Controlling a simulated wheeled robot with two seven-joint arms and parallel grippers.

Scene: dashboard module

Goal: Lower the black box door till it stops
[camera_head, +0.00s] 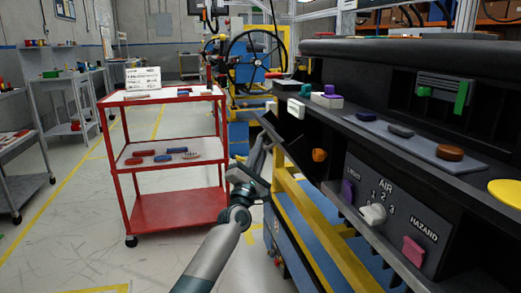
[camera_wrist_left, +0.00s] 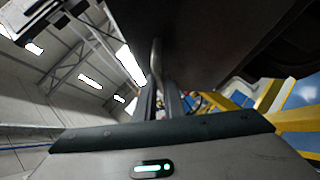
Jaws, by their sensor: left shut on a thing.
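The black box door (camera_head: 284,139) is a dark flap at the left end of the dashboard module in the head view, tilted outward from its opening. In the left wrist view the dark panel (camera_wrist_left: 225,40) fills the upper middle and right. My left gripper (camera_head: 264,143) reaches up from below to the door's outer side. Its fingers (camera_wrist_left: 159,100) are shut on the door, at a pale upright part between them. The exact contact is partly hidden by the wrist and the door. My right gripper is not in view.
The dashboard (camera_head: 360,130) runs along the right, with an orange knob (camera_head: 319,155) beside the door and a white knob (camera_head: 373,214) farther along. A yellow frame (camera_head: 318,228) stands below. A red cart (camera_head: 178,209) stands left of my arm, with open floor before it.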

